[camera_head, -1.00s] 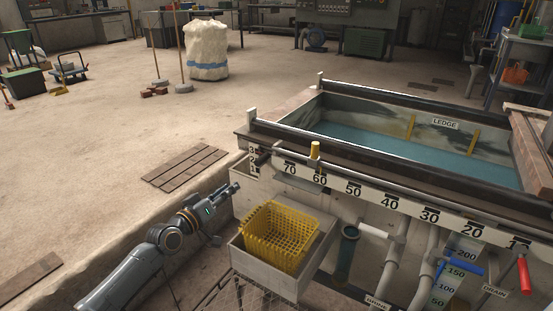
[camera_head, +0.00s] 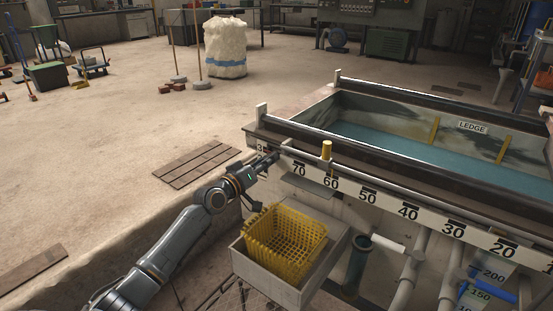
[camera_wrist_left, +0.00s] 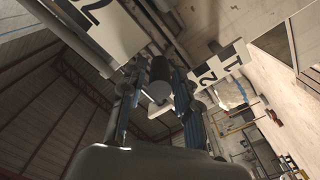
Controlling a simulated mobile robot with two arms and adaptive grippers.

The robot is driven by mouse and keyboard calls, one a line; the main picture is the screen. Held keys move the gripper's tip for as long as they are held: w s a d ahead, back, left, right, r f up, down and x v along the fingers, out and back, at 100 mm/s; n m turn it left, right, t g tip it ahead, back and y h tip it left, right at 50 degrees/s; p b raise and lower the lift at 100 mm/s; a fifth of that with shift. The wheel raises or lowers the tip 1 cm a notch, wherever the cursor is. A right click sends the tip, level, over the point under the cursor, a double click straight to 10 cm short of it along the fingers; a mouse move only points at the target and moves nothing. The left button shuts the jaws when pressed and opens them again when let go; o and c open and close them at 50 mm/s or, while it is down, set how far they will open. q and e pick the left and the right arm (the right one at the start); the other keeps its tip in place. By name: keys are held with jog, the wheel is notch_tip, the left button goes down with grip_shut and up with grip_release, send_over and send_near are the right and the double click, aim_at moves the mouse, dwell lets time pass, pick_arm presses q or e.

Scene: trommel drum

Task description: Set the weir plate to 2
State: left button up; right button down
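The tank's left end carries a small white number scale (camera_head: 261,149), its 3 showing above my gripper in the head view. In the left wrist view this scale (camera_wrist_left: 218,74) shows 2 and 1. A dark round knob (camera_wrist_left: 158,92), with a pale pointed piece below it, is between my left fingers. It appears to be the weir plate's handle; the plate itself I cannot make out. My left gripper (camera_head: 270,161) is at the tank's corner, over the scale. In the wrist view the left gripper (camera_wrist_left: 160,100) is open around the knob, with gaps at its sides. My right gripper is out of view.
A yellow basket (camera_head: 286,240) sits in a grey tray (camera_head: 268,277) just below my left arm. Blue-green water (camera_head: 400,145) fills the tank.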

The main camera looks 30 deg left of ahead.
pick_arm(q)
jog(key=shift+w+d+b, duration=0.15)
jog(key=shift+w+b, duration=0.25)
jog(key=shift+w, duration=0.85)
jog(key=shift+w+d+b, duration=0.1)
jog(key=shift+w+b, duration=0.3)
jog(key=shift+w, duration=0.85)
grip_shut()
jog(key=shift+f, duration=0.1)
